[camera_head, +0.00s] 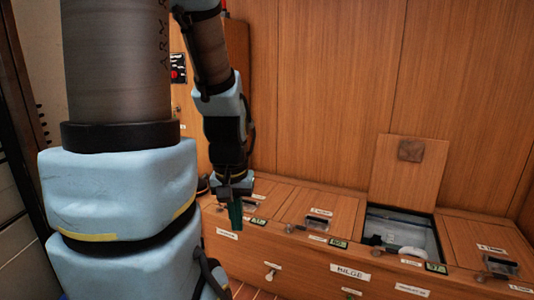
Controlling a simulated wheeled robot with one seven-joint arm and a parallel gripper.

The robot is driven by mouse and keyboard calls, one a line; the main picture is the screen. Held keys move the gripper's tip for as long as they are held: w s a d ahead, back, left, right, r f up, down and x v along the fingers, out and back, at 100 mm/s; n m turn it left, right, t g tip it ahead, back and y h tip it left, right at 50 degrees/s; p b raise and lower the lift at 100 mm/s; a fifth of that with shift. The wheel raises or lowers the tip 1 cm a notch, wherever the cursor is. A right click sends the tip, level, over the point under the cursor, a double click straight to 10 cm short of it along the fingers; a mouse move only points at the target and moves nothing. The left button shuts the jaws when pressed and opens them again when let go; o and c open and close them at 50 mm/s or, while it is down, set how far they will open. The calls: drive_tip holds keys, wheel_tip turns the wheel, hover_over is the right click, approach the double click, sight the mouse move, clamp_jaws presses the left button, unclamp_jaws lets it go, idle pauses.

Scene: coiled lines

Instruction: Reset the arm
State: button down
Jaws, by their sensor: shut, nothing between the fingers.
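My arm (127,165) fills the left side of the head view, with blue-grey and dark brown sections. Its far part hangs down to my gripper (235,214), which points downward with dark green fingers. The gripper is shut and empty. It is in front of or over the left end of a low wooden cabinet; I cannot tell how far above the surface it is.
The cabinet (262,248) has several labelled lids with latches. One lid (408,172) stands open against the wood-panelled wall (330,80), baring a compartment (437,259) with a pale object inside. A tall wooden unit stands behind my arm.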

wheel_tip(320, 180, up, 17)
drive_tip(key=p, duration=1.4)
drive_tip(key=shift+r+p, duration=0.15)
drive_tip(key=shift+p, duration=0.25)
